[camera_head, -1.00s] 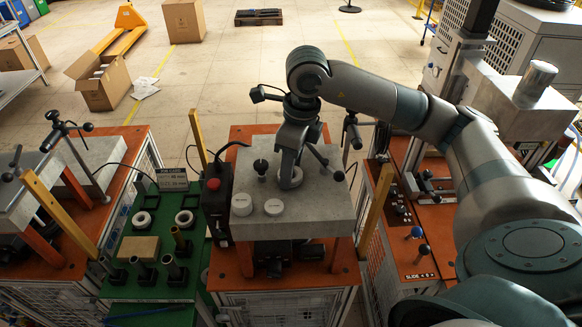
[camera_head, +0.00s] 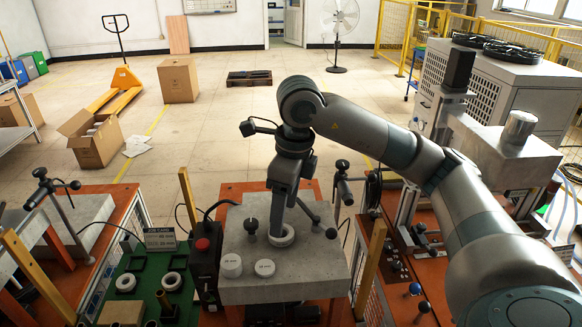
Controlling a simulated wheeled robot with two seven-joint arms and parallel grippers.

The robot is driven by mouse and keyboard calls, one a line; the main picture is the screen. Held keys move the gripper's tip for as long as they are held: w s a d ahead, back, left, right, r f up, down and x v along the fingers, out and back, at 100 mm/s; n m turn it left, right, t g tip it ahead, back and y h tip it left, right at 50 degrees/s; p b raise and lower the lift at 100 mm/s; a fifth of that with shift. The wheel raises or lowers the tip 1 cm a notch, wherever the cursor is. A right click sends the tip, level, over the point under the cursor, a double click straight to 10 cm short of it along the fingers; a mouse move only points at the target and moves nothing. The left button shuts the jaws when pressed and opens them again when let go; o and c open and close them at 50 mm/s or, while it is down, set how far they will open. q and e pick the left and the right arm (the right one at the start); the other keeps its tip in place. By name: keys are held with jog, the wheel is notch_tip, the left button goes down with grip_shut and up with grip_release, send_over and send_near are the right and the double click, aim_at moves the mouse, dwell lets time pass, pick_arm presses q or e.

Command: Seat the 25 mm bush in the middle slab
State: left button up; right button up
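The middle slab (camera_head: 318,278) is a grey block on an orange stand, in the lower middle of the head view. A pale ring (camera_head: 287,240) sits on its top, at the lower end of my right gripper (camera_head: 280,232). The gripper points down into or just over the ring; its fingertips are hidden, so I cannot tell whether they grip it. Two white round pieces with small labels, one on the left (camera_head: 231,266) and one on the right (camera_head: 264,268), stand near the slab's front left corner. Their labels are too small to read surely. My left gripper is not in view.
A green bench (camera_head: 140,265) holds more rings and a sign (camera_head: 160,238). Yellow posts (camera_head: 370,265) flank the slab.

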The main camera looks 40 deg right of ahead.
notch_tip(320, 180, up, 12)
jog(key=s+d+b, duration=0.1)
dwell(0.6)
jog(key=shift+s+r, duration=0.1)
dwell(1.0)
